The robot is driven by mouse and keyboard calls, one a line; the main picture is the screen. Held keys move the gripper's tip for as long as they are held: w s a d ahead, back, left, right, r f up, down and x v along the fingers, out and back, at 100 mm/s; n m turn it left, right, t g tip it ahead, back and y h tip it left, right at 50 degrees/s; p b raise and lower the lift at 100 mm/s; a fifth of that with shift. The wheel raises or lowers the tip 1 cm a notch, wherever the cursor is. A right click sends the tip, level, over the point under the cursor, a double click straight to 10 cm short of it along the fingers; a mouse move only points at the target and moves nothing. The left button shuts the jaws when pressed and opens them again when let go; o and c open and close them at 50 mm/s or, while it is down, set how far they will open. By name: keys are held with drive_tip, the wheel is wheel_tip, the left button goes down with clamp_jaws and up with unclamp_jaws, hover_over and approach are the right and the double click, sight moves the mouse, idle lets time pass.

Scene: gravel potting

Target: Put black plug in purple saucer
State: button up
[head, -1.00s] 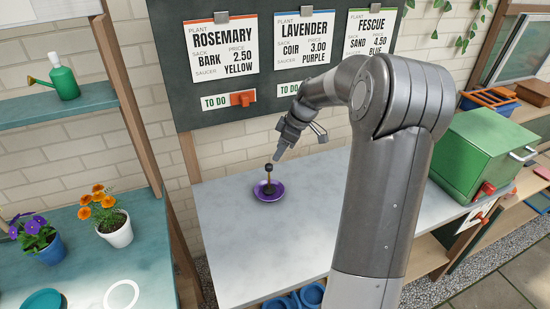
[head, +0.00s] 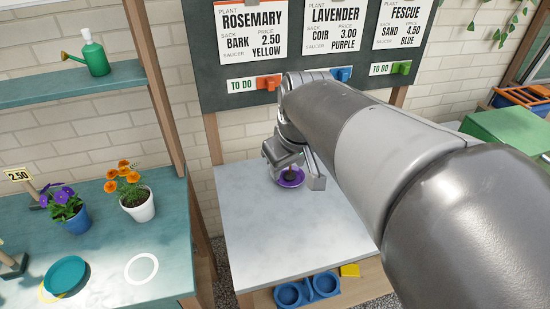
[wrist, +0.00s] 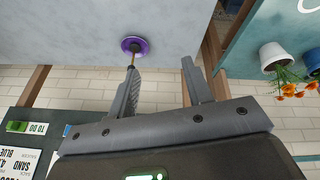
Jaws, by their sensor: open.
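The purple saucer (head: 291,184) sits on the pale marble worktop, partly hidden by my gripper in the head view. The black plug (head: 290,177) stands in it; its upper part is covered there. In the wrist view the saucer (wrist: 144,43) is beyond my fingertips, with the plug's dark base (wrist: 135,48) inside its rim and its thin brown stem pointing towards my left finger. I cannot tell whether the finger touches the plug.
The marble worktop (head: 265,240) is clear around the saucer. A teal bench (head: 110,260) on the left holds flower pots and a teal saucer (head: 65,274). The order board (head: 300,70) hangs behind.

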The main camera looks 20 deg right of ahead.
drive_tip(key=s+a+f+m+t, duration=0.1)
drive_tip(key=s+m, duration=0.2)
drive_tip(key=s, duration=0.6)
drive_tip(key=shift+s, duration=0.25)
idle(0.8)
